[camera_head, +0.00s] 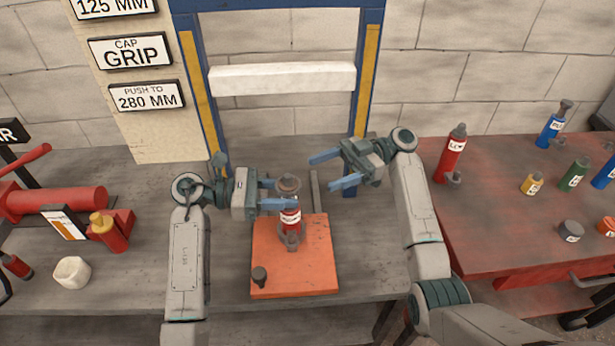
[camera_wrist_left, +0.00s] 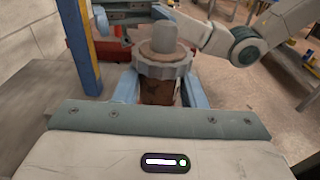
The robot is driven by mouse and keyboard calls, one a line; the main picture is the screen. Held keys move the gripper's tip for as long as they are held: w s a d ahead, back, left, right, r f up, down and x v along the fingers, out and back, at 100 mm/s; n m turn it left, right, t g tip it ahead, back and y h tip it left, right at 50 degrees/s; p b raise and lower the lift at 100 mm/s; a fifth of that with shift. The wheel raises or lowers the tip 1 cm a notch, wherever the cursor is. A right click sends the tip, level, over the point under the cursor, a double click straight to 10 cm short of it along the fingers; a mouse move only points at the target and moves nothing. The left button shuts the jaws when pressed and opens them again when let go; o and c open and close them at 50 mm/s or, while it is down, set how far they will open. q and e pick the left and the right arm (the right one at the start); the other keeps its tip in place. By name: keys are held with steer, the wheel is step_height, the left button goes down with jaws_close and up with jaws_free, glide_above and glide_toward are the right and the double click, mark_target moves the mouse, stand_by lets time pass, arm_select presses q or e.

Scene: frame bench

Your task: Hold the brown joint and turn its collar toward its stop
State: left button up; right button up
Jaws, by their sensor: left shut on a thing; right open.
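The brown joint's toothed grey-brown collar (camera_head: 289,184) shows above my left fingers in the head view. In the left wrist view, the collar (camera_wrist_left: 163,66) rings a grey stub above a brown body (camera_wrist_left: 158,92). My left gripper (camera_head: 284,196) is shut on the joint, with a finger on each side of the body below the collar. A red labelled cylinder (camera_head: 290,217) stands directly below on an orange plate (camera_head: 318,262); fingers partly hide where it meets the joint. My right gripper (camera_head: 333,170) is open and empty, apart from the joint, to its right.
A blue-and-yellow frame (camera_head: 367,80) with a pale crossbar (camera_head: 282,78) stands behind. A small dark post (camera_head: 259,276) is on the plate's front left corner. Red tools (camera_head: 60,201) lie left; a red table (camera_head: 485,225) with several bottles is right. The bench front is mostly clear.

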steer(key=shift+v, duration=1.1)
steer(key=m+t, duration=1)
steer(key=t, duration=0.6)
glide_toward(300, 188)
steer(key=shift+h, duration=0.4)
steer(key=x, duration=1.1)
steer(key=shift+s+r, duration=0.1)
steer(key=shift+r, duration=0.15)
